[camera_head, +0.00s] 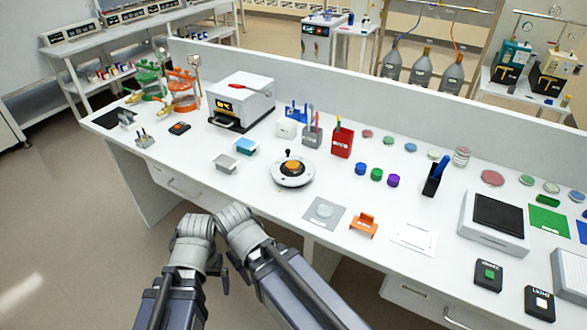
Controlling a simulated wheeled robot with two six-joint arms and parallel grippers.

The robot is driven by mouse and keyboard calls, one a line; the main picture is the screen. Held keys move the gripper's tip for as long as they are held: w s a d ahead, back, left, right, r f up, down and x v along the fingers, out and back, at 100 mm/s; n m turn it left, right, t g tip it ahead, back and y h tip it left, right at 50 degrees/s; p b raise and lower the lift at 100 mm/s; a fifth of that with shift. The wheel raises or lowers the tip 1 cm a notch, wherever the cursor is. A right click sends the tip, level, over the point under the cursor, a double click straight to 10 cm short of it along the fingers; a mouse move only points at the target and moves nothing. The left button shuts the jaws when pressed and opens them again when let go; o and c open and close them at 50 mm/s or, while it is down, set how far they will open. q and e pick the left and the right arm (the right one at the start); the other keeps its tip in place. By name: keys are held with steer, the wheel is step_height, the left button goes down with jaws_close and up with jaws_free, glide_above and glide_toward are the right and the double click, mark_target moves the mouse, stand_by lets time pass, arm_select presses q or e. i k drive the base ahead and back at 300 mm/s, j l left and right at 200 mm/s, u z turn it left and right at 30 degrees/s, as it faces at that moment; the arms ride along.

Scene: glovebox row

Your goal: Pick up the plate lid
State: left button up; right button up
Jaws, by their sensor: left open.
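A clear, pale round disc (324,211) that looks like the plate lid lies on a grey square mat (312,221) near the front edge of the bench. I cannot tell whether it is a lid alone or a lid on a dish. My left gripper (224,280) is small and partly hidden among my folded arms, low in the picture, in front of the bench. It is open, and it is apart from the disc, to its lower left. My right gripper is not visible; only its arm shows.
An orange stand (364,225) and a white card (414,237) lie right of the mat. A white round device (292,170) stands to its upper left. Coloured caps (376,174) and a black holder (432,181) stand behind. A drawer handle (413,290) is on the bench front.

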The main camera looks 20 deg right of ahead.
mark_target(325, 212)
steer(key=i+z, duration=0.15)
steer(key=z, duration=0.9)
